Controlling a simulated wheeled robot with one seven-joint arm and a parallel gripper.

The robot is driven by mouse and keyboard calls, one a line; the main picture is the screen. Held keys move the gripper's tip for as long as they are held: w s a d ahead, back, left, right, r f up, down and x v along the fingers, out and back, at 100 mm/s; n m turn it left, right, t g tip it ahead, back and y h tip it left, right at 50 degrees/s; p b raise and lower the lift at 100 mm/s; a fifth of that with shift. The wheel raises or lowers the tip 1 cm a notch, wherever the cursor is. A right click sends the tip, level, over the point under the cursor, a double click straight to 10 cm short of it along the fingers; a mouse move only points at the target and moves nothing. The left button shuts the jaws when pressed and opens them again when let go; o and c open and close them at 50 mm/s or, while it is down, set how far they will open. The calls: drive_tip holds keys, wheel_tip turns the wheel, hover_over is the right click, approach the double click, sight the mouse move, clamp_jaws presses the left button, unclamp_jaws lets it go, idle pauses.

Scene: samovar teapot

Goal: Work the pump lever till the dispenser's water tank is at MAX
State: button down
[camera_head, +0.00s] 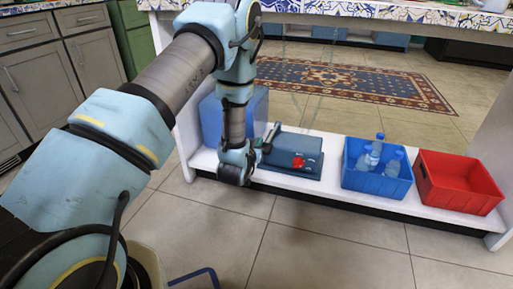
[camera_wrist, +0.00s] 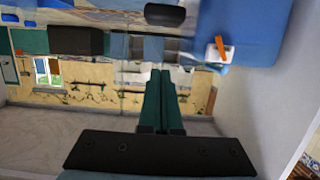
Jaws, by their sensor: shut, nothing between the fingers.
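A blue see-through tank (camera_head: 210,122) stands on the low white shelf, partly hidden behind my arm. In the wrist view a blue body (camera_wrist: 240,30), probably the same tank, carries a white fitting with an orange lever (camera_wrist: 221,48). A dark teal box with a red knob (camera_head: 297,162) sits on the shelf right of the tank; I cannot tell whether it is the pump. My gripper (camera_head: 270,133) is between the tank and this box, close to the box's left end. Its fingers are shut and empty in the wrist view (camera_wrist: 161,75). The pump lever, MAX mark and water level cannot be made out.
On the shelf to the right stand a blue crate (camera_head: 375,183) with several bottles and a red crate (camera_head: 460,193). The patterned counter (camera_head: 350,17) is above the shelf. Open tiled floor (camera_head: 330,245) lies in front, with a rug (camera_head: 345,83) behind.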

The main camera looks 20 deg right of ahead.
sight(263, 145)
drive_tip(key=w+d+f+b, duration=0.1)
drive_tip(key=w+d+f, duration=0.1)
drive_tip(key=w+d+f+b, duration=0.1)
drive_tip(key=w+d+f, duration=0.1)
drive_tip(key=f, duration=0.1)
drive_tip(key=shift+w, duration=0.1)
drive_tip(key=shift+f+b, duration=0.25)
drive_tip(key=shift+b, duration=0.1)
